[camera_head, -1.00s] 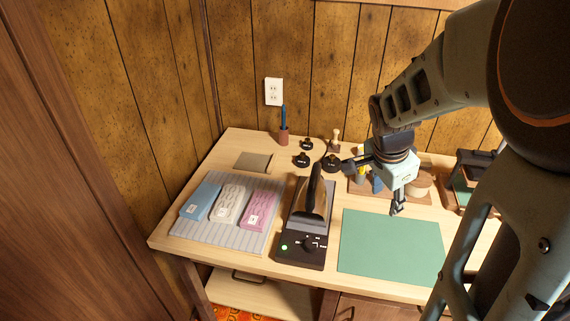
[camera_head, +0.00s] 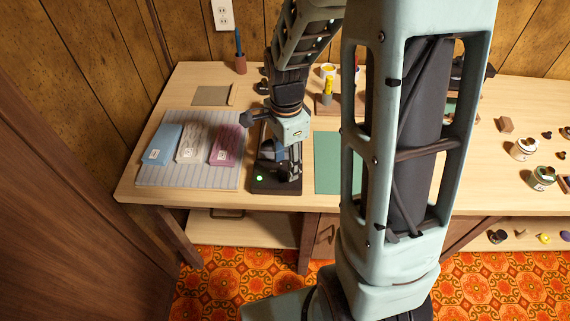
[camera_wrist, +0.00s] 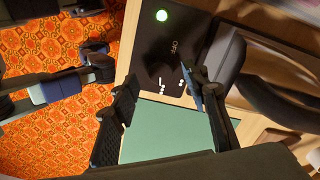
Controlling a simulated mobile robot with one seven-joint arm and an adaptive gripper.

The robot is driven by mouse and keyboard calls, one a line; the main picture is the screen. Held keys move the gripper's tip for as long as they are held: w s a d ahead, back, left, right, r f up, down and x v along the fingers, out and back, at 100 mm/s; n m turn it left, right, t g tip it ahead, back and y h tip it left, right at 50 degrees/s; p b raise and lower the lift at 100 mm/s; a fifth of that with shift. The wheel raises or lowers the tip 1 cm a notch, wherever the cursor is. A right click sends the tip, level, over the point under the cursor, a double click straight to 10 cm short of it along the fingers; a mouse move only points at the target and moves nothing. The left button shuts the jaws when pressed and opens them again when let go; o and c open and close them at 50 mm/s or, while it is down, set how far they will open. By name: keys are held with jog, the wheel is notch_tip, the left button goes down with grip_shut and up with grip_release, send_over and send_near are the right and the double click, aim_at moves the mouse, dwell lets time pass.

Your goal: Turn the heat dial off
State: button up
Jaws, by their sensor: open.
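The heat dial's black panel (camera_wrist: 150,45) shows in the wrist view with a lit green light (camera_wrist: 161,15) and an OFF label. White marks show lower on the panel; the dark dial is hard to tell from it. My gripper (camera_wrist: 165,82) is open, its two fingers apart over the panel's dial end. I cannot tell whether they touch the dial. In the head view my gripper (camera_head: 275,160) is low over the iron's black base (camera_head: 277,187) and hides the dial. The iron (camera_wrist: 226,55) stands right beside one finger in the wrist view.
A green mat (camera_head: 327,165) lies right of the base. A striped pad (camera_head: 190,180) with blue, white and pink folded cloths lies to the left. A pen cup (camera_head: 240,66) stands at the back. Jars and small items sit at the right.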

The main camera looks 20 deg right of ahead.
jog(key=shift+f, duration=1)
grip_shut()
